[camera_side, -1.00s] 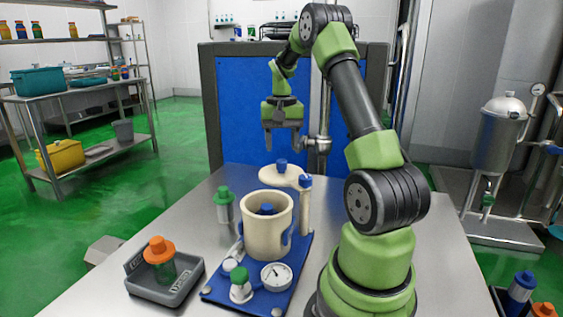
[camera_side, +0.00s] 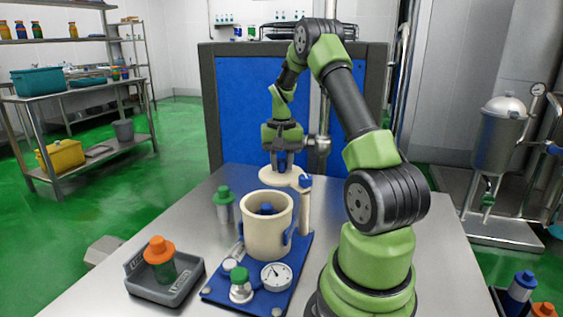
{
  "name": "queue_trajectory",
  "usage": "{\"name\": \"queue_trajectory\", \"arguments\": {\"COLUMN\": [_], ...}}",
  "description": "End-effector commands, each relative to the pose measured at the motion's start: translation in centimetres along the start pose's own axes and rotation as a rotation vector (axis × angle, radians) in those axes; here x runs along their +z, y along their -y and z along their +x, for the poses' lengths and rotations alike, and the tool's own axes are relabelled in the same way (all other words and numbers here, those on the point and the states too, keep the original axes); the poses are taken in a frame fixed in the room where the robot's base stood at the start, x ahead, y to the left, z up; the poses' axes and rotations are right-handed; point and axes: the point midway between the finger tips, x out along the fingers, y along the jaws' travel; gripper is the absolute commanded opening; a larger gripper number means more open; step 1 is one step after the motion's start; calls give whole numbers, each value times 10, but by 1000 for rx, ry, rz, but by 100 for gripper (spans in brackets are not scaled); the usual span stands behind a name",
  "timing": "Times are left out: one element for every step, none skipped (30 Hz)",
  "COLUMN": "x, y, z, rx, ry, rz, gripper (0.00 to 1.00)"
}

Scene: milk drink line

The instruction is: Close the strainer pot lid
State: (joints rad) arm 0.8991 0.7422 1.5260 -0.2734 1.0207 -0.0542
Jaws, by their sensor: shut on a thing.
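The strainer pot (camera_side: 266,232) is a cream, open-topped cylinder with blue handles on a blue base plate (camera_side: 262,292). A blue-topped part shows inside it. The cream lid (camera_side: 276,178) is swung aside behind the pot, level, on a cream post (camera_side: 305,210) with a blue top at the pot's right. My gripper (camera_side: 282,166) points down from above and is shut on the lid's blue knob, which the fingers mostly hide. The pot's mouth is uncovered.
A pressure gauge (camera_side: 276,276) and a green-capped fitting (camera_side: 240,284) sit on the plate's front. A green-capped bottle (camera_side: 224,206) stands left of the pot. The table's right side is clear.

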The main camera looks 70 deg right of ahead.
Motion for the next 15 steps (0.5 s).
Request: {"name": "queue_trajectory", "arguments": {"x": [0,0,0,0,0,1,1,2,2,3,3,4,6,7,8], "y": [0,0,0,1,1,2,2,3,4,6,7,9,10,12,14], "z": [0,0,0,0,0,-1,-1,-1,-1,-1,-1,-1,-1,-1,-1], "rx": [0,0,0,0,0,0,0,0,0,0,-1,-1,-1,-1,-1], "ry": [-1,-1,-1,-1,-1,-1,-1,-1,-1,-1,-1,-1,-2,-1,-1], "rz": [-1,-2,-4,-8,-12,-20,-28,-37,-51,-64,-80,-102,-122,-142,-173], "gripper": [0,0,0,0,0,0,0,0,0,0,0,0,0,0,0]}}
